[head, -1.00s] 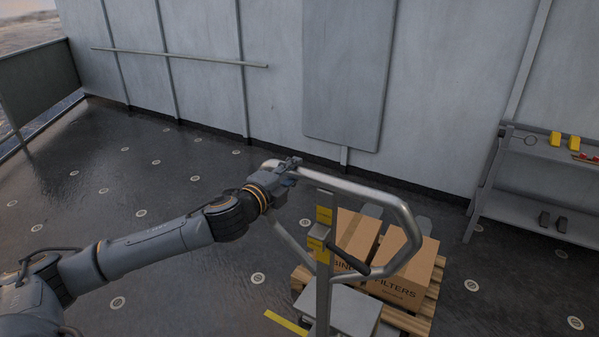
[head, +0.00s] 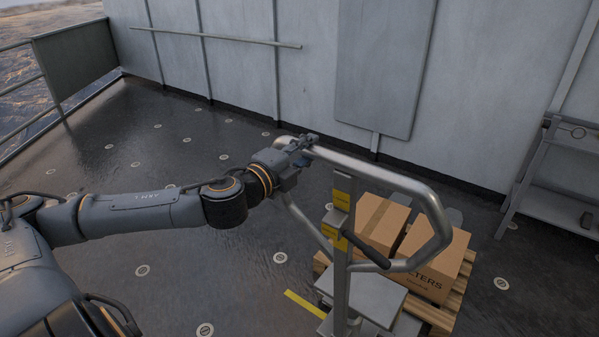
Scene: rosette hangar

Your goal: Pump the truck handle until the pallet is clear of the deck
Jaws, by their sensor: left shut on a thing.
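The truck handle (head: 432,203) is a grey metal loop on an upright post with yellow labels. My left gripper (head: 304,146) is shut on the handle at its upper left corner. The pallet truck's grey body (head: 374,297) stands below the handle. The wooden pallet (head: 455,300) lies behind it, carrying two cardboard boxes (head: 382,222), one marked FILTERS. The handle and post hide part of the load. I cannot tell whether there is a gap between pallet and deck. My right gripper is not in view.
A grey shelf rack (head: 560,200) stands at the right by the wall. A yellow line (head: 305,304) marks the deck left of the truck. The dark wet deck (head: 150,165) is open at the left, up to a railing (head: 40,115).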

